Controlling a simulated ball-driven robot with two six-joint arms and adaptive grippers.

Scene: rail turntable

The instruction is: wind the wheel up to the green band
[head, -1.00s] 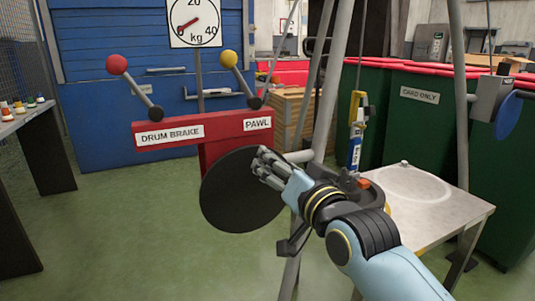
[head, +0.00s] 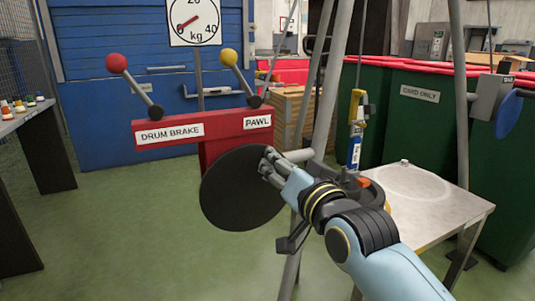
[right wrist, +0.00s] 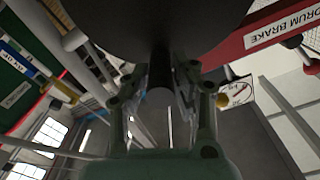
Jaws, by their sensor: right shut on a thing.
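A dark round disc (head: 240,188), which looks like the winding wheel, stands in front of a red frame in the head view. It also shows at the top of the right wrist view (right wrist: 155,18). My right gripper (head: 270,165) is at the disc's upper right edge. In the right wrist view its two fingers (right wrist: 160,105) are closed around a dark round handle (right wrist: 160,70) that runs up to the disc. The fingers hide part of the handle. I cannot make out a green band. My left gripper is out of view.
The red frame (head: 187,133) carries a red-knobbed drum brake lever (head: 136,88) and a yellow-knobbed pawl lever (head: 242,80). Behind is a kg dial (head: 194,22). A yellow-blue hanging device (head: 356,135) is near a grey pole. A metal table (head: 440,205) stands at right.

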